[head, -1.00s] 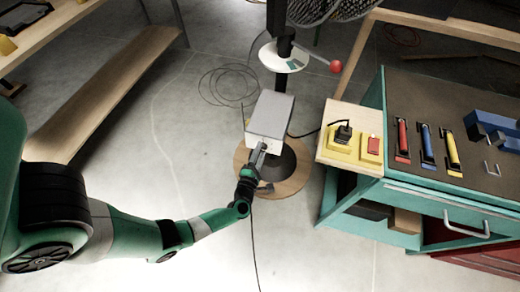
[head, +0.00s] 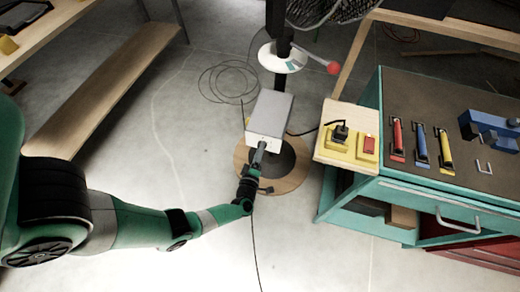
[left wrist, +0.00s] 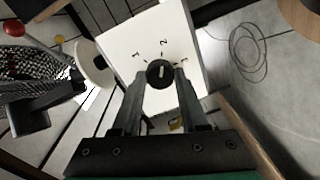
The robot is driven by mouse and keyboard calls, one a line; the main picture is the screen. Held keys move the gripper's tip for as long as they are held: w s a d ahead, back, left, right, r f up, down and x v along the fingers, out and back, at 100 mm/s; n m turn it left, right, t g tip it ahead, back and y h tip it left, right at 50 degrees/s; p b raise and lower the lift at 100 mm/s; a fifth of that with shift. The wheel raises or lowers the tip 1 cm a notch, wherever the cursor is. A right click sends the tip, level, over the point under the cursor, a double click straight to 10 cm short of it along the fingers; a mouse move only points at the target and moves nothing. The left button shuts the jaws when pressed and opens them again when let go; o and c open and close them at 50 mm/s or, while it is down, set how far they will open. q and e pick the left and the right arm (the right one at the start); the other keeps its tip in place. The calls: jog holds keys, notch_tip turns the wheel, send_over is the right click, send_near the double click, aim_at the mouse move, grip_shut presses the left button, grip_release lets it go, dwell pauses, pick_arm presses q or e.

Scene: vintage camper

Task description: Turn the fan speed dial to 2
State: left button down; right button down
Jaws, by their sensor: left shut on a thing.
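The fan speed dial (left wrist: 160,73) is a round black knob with a white pointer line, on the white face of the control box. The "2" (left wrist: 164,42) is printed above it, with a mark on either side that I cannot read surely. The pointer line looks nearly upright, roughly toward the 2. My left gripper (left wrist: 160,85) has its two fingers on either side of the dial, shut on it. In the head view, the grey control box (head: 270,112) is on the fan's stand, and my left gripper (head: 260,154) reaches its front face, hiding the dial. My right gripper is not in view.
The fan cage (head: 325,10) and a red ball-ended lever (head: 333,68) are above the box. A teal workbench (head: 400,190) with a yellow switch block (head: 345,145) stands close on the right. A wooden shelf (head: 105,95) is at left; the floor between is open, with a coiled cable.

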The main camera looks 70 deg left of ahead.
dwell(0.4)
pick_arm(q)
jog(key=shift+c, duration=2.2)
grip_release()
jog(key=p+v, duration=0.3)
jog(key=v, duration=0.8)
jog(key=shift+s+d, duration=0.25)
jog(key=shift+f, duration=0.1)
